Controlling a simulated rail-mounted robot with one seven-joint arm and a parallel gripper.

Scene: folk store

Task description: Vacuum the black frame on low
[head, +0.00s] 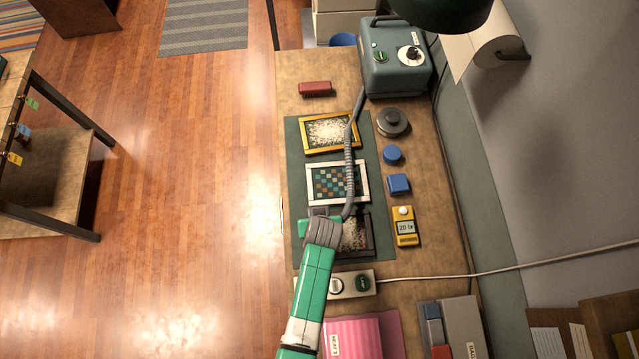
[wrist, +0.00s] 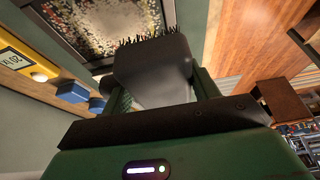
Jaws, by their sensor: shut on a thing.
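The black frame (head: 366,233) lies nearest on a green mat (head: 297,165), partly hidden under my arm. It holds a speckled picture with pale dust and also shows in the wrist view (wrist: 77,40). My gripper (head: 320,228) is over its left side, shut on a grey brush nozzle (wrist: 150,68) with dark bristles. The bristles are close to the frame; I cannot tell whether they touch. A ribbed hose (head: 348,165) runs to the grey-blue vacuum (head: 385,78) at the bench's far end. The vacuum has a dial (head: 410,53), its setting unreadable, and a green button (head: 380,57).
A white frame (head: 364,186) and a yellow frame (head: 354,143) lie farther along the mat, under the hose. Right of it stand a yellow meter (head: 405,227), blue items (head: 398,184) and a dark round weight (head: 393,122). A power strip (head: 349,285) lies nearer.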

